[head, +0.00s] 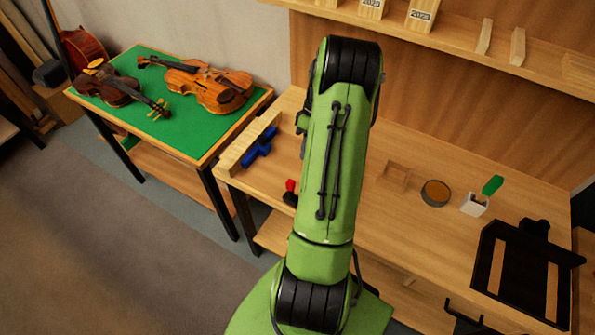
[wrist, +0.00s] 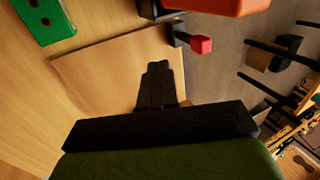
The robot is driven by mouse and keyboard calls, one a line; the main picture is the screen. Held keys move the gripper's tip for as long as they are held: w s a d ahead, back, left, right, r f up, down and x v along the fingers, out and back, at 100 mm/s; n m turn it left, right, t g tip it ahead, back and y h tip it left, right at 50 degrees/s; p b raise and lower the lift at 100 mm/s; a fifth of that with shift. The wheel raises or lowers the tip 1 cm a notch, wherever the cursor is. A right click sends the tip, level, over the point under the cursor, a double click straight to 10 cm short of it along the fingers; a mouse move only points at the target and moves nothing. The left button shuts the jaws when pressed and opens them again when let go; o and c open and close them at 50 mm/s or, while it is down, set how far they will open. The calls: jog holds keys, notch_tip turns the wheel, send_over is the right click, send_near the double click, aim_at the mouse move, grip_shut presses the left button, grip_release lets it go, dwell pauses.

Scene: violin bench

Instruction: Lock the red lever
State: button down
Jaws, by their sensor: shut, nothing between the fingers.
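The red lever (head: 290,186) sticks up from a small black base at the front left edge of the workbench, just left of my arm in the head view. In the wrist view a small red tip (wrist: 201,44) on a black arm shows beyond my fingers, apart from them, up and to the right. My gripper (wrist: 158,66) is shut and empty, its fingers together over the bench's wooden surface. In the head view my gripper is hidden behind my arm.
Blue parts (head: 257,150) lie on the bench's left end. A tin (head: 435,192), a white holder (head: 474,204) and a black frame (head: 520,265) stand right. A large orange-red part (wrist: 210,5) and a green block (wrist: 45,20) edge the wrist view. Violins lie on the green table (head: 185,130).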

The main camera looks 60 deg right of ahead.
aim_at(291, 189)
jog(key=a+f, duration=0.3)
jog(key=a, duration=0.2)
jog(key=shift+s, duration=0.25)
